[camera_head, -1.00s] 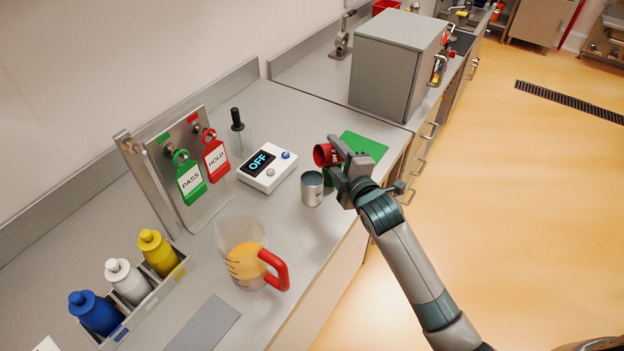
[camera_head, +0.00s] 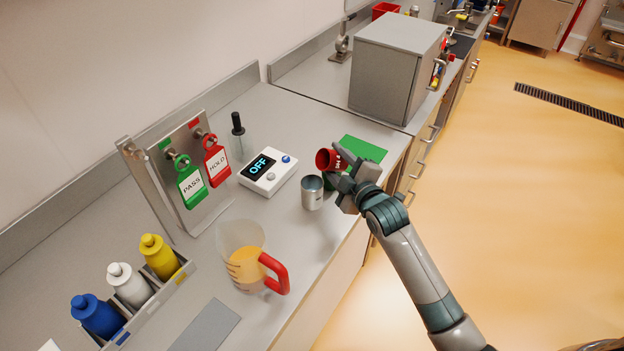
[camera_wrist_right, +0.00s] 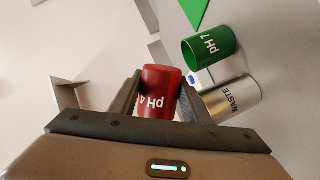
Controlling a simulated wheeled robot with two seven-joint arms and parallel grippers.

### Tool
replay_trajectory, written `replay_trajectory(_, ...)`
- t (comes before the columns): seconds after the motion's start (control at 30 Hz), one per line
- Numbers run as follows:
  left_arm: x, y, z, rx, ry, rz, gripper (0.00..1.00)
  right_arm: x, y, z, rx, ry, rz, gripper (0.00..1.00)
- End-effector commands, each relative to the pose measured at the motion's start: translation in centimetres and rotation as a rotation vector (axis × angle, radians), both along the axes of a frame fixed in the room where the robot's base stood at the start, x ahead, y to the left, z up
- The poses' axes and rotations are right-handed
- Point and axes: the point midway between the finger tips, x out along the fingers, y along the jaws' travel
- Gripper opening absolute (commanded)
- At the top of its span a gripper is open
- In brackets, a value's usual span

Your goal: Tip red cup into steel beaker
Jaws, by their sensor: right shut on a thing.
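The red cup (camera_head: 326,159), marked "pH 4" in the right wrist view (camera_wrist_right: 159,92), is tilted on its side with its mouth toward the left in the head view. My right gripper (camera_head: 345,166) is shut on it and holds it above the counter; both fingers also show beside the cup in the right wrist view (camera_wrist_right: 160,100). The steel beaker (camera_head: 312,194), marked "WASTE" in the right wrist view (camera_wrist_right: 232,99), stands upright on the counter, below and slightly left of the cup. The cup's contents cannot be made out. My left gripper is not in view.
A green cup marked "pH 7" (camera_wrist_right: 208,48) stands close to the beaker, mostly hidden in the head view. A green mat (camera_head: 364,149) lies behind. A white meter reading "OFF" (camera_head: 268,171) and a red-handled jug (camera_head: 243,253) are nearby.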

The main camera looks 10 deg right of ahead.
Motion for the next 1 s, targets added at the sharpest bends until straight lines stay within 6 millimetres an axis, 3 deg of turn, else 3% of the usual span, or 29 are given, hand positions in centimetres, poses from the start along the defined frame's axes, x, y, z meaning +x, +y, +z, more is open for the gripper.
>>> replay_trajectory(0.27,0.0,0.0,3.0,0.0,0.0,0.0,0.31,0.0,0.0,0.9,0.232,0.065,-0.002,0.2)
replay_trajectory(0.53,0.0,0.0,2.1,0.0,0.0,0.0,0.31,0.4,-1.6,-1.4,0.514,0.144,-0.005,0.2)
replay_trajectory(0.67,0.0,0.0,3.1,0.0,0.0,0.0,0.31,0.7,-2.6,-0.2,0.646,0.18,-0.006,0.2)
replay_trajectory(1.0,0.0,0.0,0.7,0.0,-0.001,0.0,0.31,1.2,-4.3,-1.6,0.917,0.253,-0.008,0.2)
